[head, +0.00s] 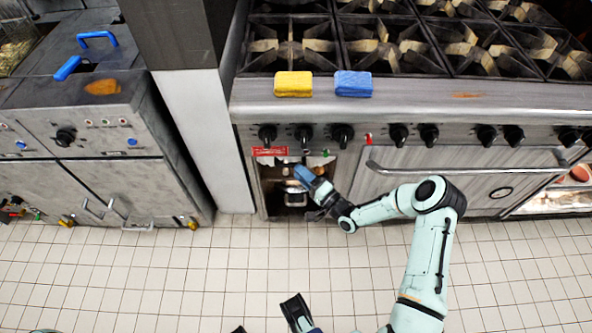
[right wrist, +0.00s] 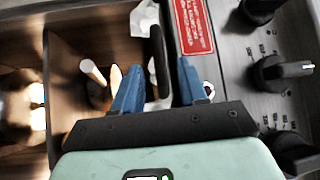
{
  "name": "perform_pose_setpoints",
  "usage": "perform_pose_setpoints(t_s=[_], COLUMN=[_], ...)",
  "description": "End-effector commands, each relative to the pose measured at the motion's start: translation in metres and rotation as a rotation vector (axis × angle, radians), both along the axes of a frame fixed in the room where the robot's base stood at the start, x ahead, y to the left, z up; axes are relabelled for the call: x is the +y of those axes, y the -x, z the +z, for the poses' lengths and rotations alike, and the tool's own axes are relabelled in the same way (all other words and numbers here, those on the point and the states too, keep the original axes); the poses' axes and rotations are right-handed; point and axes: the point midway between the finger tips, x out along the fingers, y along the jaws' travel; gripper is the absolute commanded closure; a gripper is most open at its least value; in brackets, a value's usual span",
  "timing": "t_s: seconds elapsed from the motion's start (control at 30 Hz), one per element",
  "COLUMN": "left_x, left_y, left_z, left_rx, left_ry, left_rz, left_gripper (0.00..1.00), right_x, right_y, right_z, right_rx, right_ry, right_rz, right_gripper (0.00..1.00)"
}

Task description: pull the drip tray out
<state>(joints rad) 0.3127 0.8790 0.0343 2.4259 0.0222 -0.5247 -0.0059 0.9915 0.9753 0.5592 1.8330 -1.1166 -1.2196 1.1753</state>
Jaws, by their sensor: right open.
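In the right wrist view a dark upright bar, seemingly the drip tray's handle (right wrist: 157,60), shows between and beyond my two blue fingertips. The tray's body cannot be made out. My right gripper (right wrist: 158,82) is open and empty. Whether it touches the bar cannot be told. In the head view my right gripper (head: 304,175) is at the open bay under the stove's left knobs, and covers part of its front. Dark and blue parts at the bottom edge of the head view may be my left gripper, but its jaws do not show clearly.
The bay (head: 262,192) holds a small metal container (head: 295,198). A red label (head: 270,151) and knobs (head: 342,135) sit above it. The oven handle (head: 465,170) sticks out at the right. Yellow (head: 293,84) and blue (head: 353,84) sponges lie on the ledge. The tiled floor (head: 130,275) in front is clear.

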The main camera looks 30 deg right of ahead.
Motion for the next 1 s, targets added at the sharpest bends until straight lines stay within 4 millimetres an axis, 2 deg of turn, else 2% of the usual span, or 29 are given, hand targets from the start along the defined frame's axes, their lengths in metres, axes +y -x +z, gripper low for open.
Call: perform_pose_setpoints(t_s=[0.03,0.2,0.53,0.57,0.6,0.67,0.7,1.0], left_x=[0.001,0.003,0.003,0.003,0.003,0.003,0.003,0.003], left_y=[-0.002,-0.005,-0.006,-0.006,-0.006,-0.006,-0.006,-0.005], left_z=[-0.002,-0.004,-0.004,-0.004,-0.004,-0.004,-0.004,-0.003], left_rx=[-0.005,-0.015,-0.017,-0.017,-0.017,-0.017,-0.017,-0.014], left_ry=[-0.003,-0.007,-0.008,-0.008,-0.008,-0.008,-0.008,-0.007], left_rz=[0.003,0.007,0.007,0.007,0.007,0.007,0.007,0.006], left_gripper=[0.57,0.57,0.57,0.57,0.57,0.57,0.57,0.57], right_x=[0.002,0.005,0.006,0.006,0.006,0.006,0.006,0.007], right_y=[-0.008,-0.022,-0.025,-0.025,-0.025,-0.025,-0.025,-0.023], right_z=[0.0,0.002,0.003,0.003,0.003,0.003,0.003,0.003], right_rx=[-0.001,0.001,0.001,0.001,0.001,0.001,0.001,0.001], right_ry=[0.002,0.001,0.0,0.0,0.0,0.0,0.001,0.0], right_rz=[0.001,0.0,0.0,0.0,0.0,0.0,0.0,0.001], right_gripper=[0.58,0.58,0.58,0.64,0.77,0.97,1.0,1.0])
